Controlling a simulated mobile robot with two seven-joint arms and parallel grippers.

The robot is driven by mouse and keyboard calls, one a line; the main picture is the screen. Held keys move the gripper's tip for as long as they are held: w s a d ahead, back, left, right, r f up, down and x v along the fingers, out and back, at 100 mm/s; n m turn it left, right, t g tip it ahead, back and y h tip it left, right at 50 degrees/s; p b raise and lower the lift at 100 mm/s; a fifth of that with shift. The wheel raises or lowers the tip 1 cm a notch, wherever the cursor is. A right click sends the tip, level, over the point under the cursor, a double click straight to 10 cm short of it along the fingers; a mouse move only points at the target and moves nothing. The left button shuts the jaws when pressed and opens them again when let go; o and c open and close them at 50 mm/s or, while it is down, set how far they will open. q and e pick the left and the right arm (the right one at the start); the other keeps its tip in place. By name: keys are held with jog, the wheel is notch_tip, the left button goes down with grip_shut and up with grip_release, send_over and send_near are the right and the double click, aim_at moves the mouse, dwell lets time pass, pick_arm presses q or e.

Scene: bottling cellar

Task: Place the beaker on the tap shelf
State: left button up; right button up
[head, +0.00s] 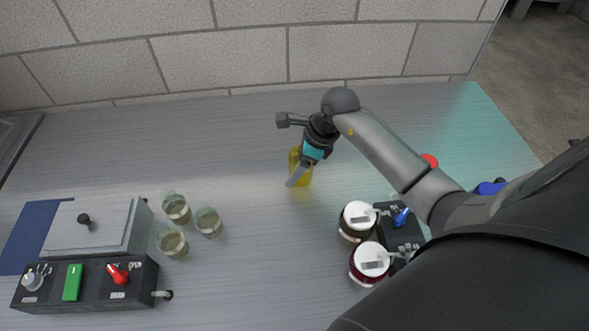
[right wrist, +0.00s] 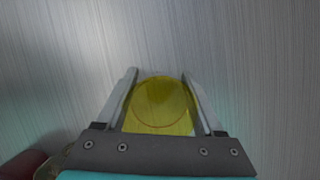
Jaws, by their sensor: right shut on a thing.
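A yellow see-through beaker (head: 306,178) is at the middle of the metal bench. My right gripper (head: 297,172) is shut on it, coming down from above. In the right wrist view the beaker (right wrist: 160,105) sits between the two fingers of my right gripper (right wrist: 160,73), its round rim showing. I cannot tell whether its base touches the bench. A black unit with a blue tap lever (head: 402,217) stands to the right, partly hidden by my arm. I cannot tell which part is the tap shelf. My left gripper is not in view.
Several small glasses (head: 208,222) with pale liquid stand at the left. Beside them are a grey lidded box (head: 95,228) and a black panel (head: 50,290) with a red lever. Two white-lidded jars (head: 358,221) stand by the tap unit.

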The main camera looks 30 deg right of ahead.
jog(key=shift+f, duration=0.3)
jog(key=shift+f, duration=0.1)
jog(key=shift+f, duration=0.15)
jog(key=o, duration=1.4)
jog(key=shift+r, duration=0.2)
